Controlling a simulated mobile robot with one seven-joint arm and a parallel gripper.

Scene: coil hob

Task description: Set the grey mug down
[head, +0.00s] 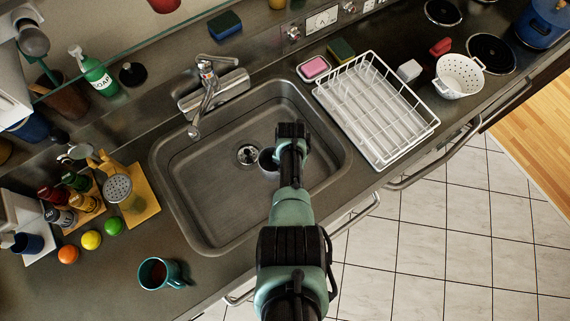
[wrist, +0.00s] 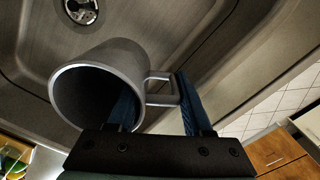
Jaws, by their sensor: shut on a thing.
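The grey mug (wrist: 100,75) is in my gripper (wrist: 155,92), its dark open mouth turned toward the wrist camera. One blue finger shows at the mouth and the other beyond the handle, with the wall and handle side between them. In the head view the mug (head: 267,159) is mostly hidden by my gripper (head: 288,142), over the sink basin (head: 215,185) just right of the drain (head: 248,155). I cannot tell whether the mug touches the basin floor.
The tap (head: 208,95) stands at the basin's back left. A white dish rack (head: 365,110) is right of the sink, with a pink soap dish (head: 314,68) behind. A teal mug (head: 160,273) stands on the counter at front left. The basin's left part is clear.

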